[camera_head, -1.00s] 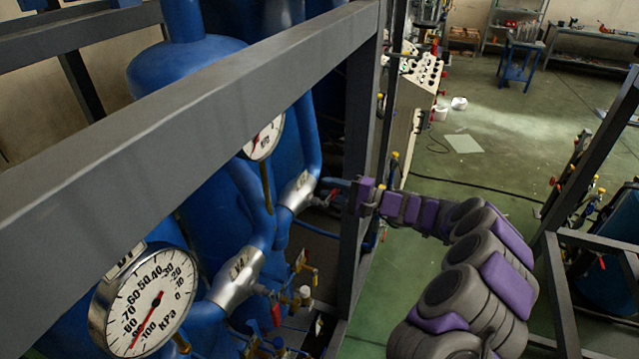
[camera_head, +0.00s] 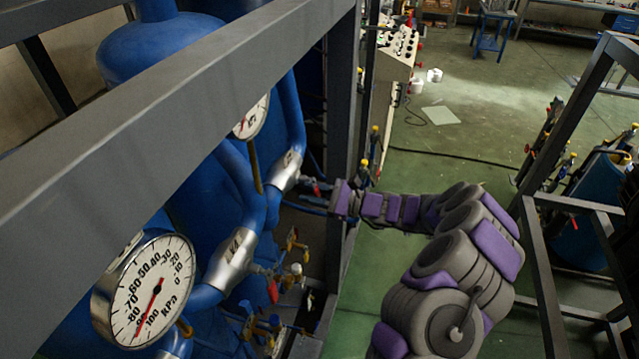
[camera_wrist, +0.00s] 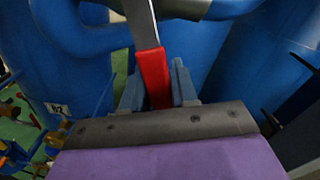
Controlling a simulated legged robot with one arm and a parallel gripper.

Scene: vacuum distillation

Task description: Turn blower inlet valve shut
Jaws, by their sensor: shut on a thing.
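My gripper (camera_wrist: 156,88) is shut on a red lever handle (camera_wrist: 152,72) in the wrist view, with one grey-blue finger on each side of it. A bare metal lever (camera_wrist: 141,24) runs up from the red grip. In the head view my gripper (camera_head: 326,189) is at the pipework beside the frame post, and only a small bit of the red handle (camera_head: 316,188) shows there. The valve body is mostly hidden, and no label on it can be read. A silver pipe fitting (camera_head: 286,171) lies just left of the gripper.
A grey frame beam (camera_head: 190,112) crosses the head view close by, and its post (camera_head: 342,100) stands by my gripper. A pressure gauge (camera_head: 148,290) and blue tanks (camera_head: 180,60) are at left. Another frame (camera_head: 570,130) stands at right.

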